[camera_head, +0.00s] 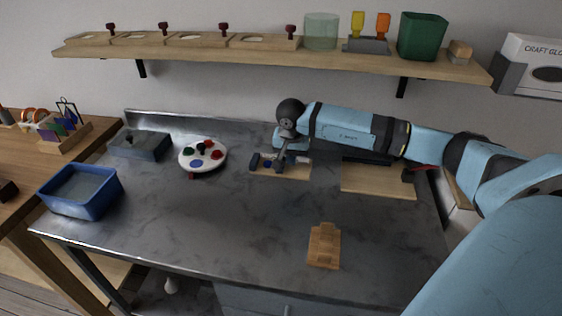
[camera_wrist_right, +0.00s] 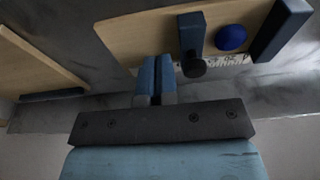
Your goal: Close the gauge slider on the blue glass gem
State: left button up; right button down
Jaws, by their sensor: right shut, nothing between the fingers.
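The gauge is a wooden board (camera_head: 296,171) with dark blue-grey jaws, on the metal table. In the right wrist view, the blue glass gem (camera_wrist_right: 231,38) lies on the board (camera_wrist_right: 140,32) between the end jaw (camera_wrist_right: 281,28) and the slider (camera_wrist_right: 193,35), which has a black knob (camera_wrist_right: 193,67). A narrow gap shows between slider and gem; the gem is close to the end jaw, contact unclear. My right gripper (camera_wrist_right: 153,80) is shut and empty, beside the slider on the side away from the gem. Whether it touches the slider is unclear. My left gripper is out of view.
A round white palette (camera_head: 187,168) with coloured pieces stands left of the gauge. A blue bin (camera_head: 98,206) and a grey tray (camera_head: 140,145) are further left. Another wooden board (camera_head: 378,181) lies to the right. A wooden block stand (camera_head: 324,247) is in front. The table's middle is clear.

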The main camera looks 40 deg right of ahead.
jog(key=shift+w+a, duration=1.35)
jog(key=shift+w, duration=0.3)
dwell(0.4)
jog(key=shift+s+d, duration=0.1)
jog(key=shift+s, duration=0.05)
dwell(0.5)
jog(key=shift+s+d, duration=0.25)
jog(key=shift+s, duration=0.05)
jog(key=shift+s, duration=0.1)
jog(key=shift+r+p, duration=0.7)
jog(key=shift+r, duration=0.7)
jog(key=shift+r+p, duration=0.9)
jog(key=shift+r, duration=0.7)
